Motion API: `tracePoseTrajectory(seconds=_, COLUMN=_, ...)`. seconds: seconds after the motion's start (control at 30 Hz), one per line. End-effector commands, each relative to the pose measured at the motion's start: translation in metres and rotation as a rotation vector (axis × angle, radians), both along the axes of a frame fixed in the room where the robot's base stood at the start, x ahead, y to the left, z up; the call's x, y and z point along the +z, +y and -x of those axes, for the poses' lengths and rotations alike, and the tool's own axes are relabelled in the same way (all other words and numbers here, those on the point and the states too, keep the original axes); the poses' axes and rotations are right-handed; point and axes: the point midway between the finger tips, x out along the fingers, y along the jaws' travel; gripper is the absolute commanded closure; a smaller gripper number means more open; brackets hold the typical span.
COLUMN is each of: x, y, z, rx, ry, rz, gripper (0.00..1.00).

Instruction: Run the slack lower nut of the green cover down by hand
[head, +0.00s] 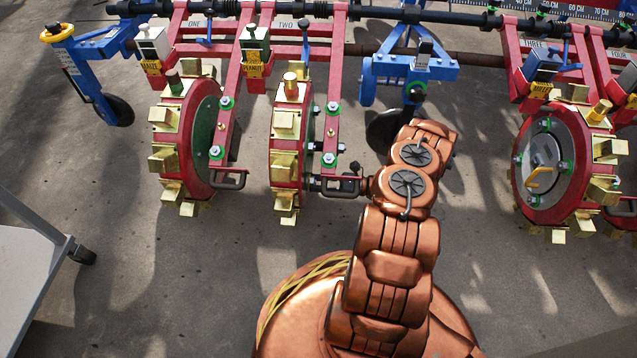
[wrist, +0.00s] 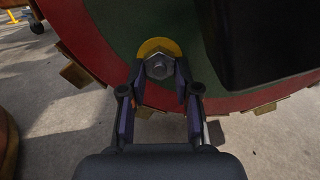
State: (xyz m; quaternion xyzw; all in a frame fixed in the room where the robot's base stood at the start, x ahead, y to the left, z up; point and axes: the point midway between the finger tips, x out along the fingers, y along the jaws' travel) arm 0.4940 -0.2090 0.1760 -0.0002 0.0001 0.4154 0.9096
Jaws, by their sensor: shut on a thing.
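The green cover (wrist: 112,22) fills the inner face of a red wheel rim (wrist: 75,50) in the wrist view. A grey hex nut (wrist: 158,66) sits on it over a yellow washer or mark (wrist: 158,46). My gripper (wrist: 159,84) has its two dark fingers closed on either side of this nut. In the head view my gripper (head: 319,184) reaches the right side of the wheel under label TWO, whose green cover (head: 311,122) shows only as a thin edge. The nut is hidden there. Whether the nut sits flush cannot be told.
Brass punch blocks (head: 286,124) stick out around the wheel. A red frame arm (head: 335,90) with green-ringed bolts runs close beside my gripper. A wheel under ONE (head: 172,140) stands left and another wheel (head: 560,160) right. A grey cart (head: 25,270) stands lower left. Open floor lies between.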

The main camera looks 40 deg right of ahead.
Motion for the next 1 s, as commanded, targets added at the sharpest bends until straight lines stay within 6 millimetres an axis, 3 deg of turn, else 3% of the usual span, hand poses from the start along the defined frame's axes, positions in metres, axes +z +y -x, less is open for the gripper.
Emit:
tracePoseTrajectory(seconds=0.17, x=0.0, y=0.0001, z=0.0001, rx=0.0, ry=0.0, rz=0.0, gripper=1.0)
tracePoseTrajectory(seconds=0.57, x=0.0006, y=0.0012, z=0.0004, rx=0.002, ry=0.047, rz=-0.042, gripper=1.0)
tracePoseTrajectory(seconds=1.0, x=0.0006, y=0.0041, z=0.0031, rx=0.003, ry=0.313, rz=-0.271, gripper=1.0)
